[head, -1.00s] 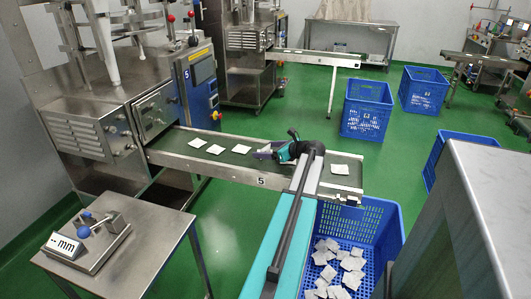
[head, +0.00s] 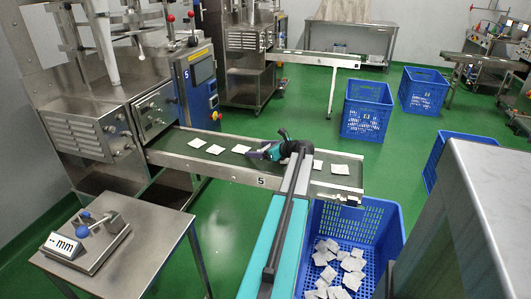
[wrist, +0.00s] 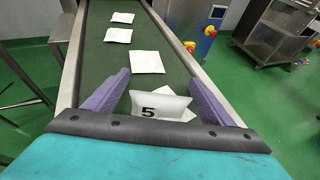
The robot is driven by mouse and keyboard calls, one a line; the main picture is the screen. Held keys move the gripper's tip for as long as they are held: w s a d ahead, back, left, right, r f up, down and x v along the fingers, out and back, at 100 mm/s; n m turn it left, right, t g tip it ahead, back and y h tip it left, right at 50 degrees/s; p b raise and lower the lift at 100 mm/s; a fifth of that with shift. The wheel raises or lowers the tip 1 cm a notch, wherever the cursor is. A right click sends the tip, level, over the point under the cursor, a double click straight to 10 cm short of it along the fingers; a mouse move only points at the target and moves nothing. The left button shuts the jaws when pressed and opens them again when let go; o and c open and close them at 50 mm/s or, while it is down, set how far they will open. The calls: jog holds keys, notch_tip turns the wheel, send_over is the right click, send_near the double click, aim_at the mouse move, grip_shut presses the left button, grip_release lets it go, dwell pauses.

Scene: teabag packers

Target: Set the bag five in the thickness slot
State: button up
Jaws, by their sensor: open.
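The bag five (wrist: 157,106) is a white packet printed with a black 5. In the wrist view it is between the two purple fingers of my gripper (wrist: 148,100), which are open and apart from its sides. Another white bag (wrist: 182,116) shows partly behind it. In the head view my gripper (head: 262,152) is low over the conveyor belt, and the arm hides the bag five. The thickness gauge (head: 86,240), with a blue knob and a mm display, stands on the steel side table (head: 130,262) at lower left. Its slot is too small to make out.
More white bags (head: 215,149) lie along the green conveyor (head: 175,146), and others (head: 340,169) lie toward its right end. A blue crate (head: 375,225) with several bags stands below that end. The packing machine (head: 85,125) stands at left. Green floor is open between conveyor and side table.

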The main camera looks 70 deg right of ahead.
jog(key=c, duration=1.2)
jog(key=shift+c, duration=0.2)
jog(key=shift+r, duration=0.15)
jog(key=shift+r, duration=0.6)
notch_tip(320, 180, up, 2)
jog(key=shift+r+p, duration=0.1)
jog(key=shift+p, duration=0.25)
jog(key=s+a, duration=0.2)
jog(key=a, duration=0.3)
jog(key=s+a+r, duration=0.1)
jog(key=s+a, duration=0.1)
jog(key=a, duration=0.2)
jog(key=s+a+p, duration=0.1)
jog(key=s+a, duration=0.1)
jog(key=a, duration=0.3)
jog(key=shift+s+a+r, duration=0.15)
jog(key=shift+s+a, duration=0.05)
jog(key=shift+a, duration=0.15)
jog(key=shift+w, duration=0.15)
